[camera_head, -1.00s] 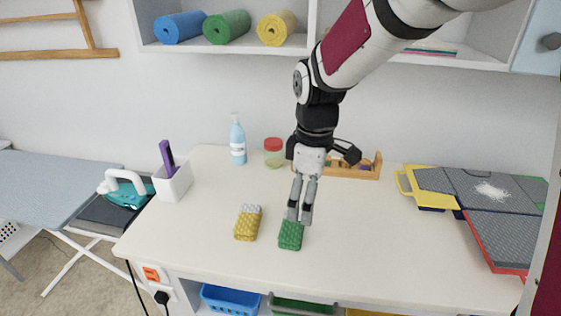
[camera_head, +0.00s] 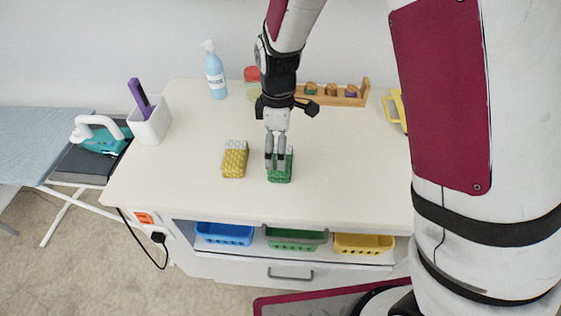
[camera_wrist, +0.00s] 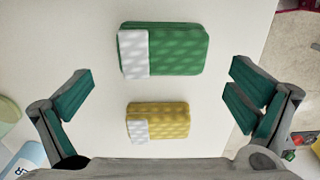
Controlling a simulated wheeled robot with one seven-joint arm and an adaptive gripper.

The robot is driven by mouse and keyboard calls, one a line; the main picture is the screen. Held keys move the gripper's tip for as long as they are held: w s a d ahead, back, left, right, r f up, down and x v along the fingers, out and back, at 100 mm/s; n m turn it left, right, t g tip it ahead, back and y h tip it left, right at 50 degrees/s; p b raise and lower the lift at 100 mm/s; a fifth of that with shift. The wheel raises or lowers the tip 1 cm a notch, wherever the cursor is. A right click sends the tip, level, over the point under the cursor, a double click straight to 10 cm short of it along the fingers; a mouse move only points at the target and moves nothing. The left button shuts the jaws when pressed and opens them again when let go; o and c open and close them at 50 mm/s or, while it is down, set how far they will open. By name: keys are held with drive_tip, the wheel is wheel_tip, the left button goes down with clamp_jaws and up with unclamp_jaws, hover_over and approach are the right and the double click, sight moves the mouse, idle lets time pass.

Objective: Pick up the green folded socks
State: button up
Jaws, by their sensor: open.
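The green folded socks (camera_head: 281,172), with a white end, lie on the white table (camera_head: 190,197). The yellow folded socks (camera_head: 235,160) lie left of the green ones. In the wrist view the yellow pair (camera_wrist: 165,121) sits nearer the gripper's base, between the fingers.
A white holder (camera_head: 151,126) with a purple item stands at the table's left. A blue pump bottle (camera_head: 215,75), a red-lidded jar (camera_head: 252,88) and a wooden rack (camera_head: 345,97) stand at the back. Blue, green and yellow baskets (camera_head: 225,234) sit below the tabletop.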

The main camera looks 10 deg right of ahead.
drive_tip(key=f, duration=0.5)
drive_tip(key=shift+s+d+p, duration=0.2)
drive_tip(key=shift+d+p, duration=0.05)
drive_tip(key=shift+p, duration=0.15)
drive_tip(key=c, duration=1)
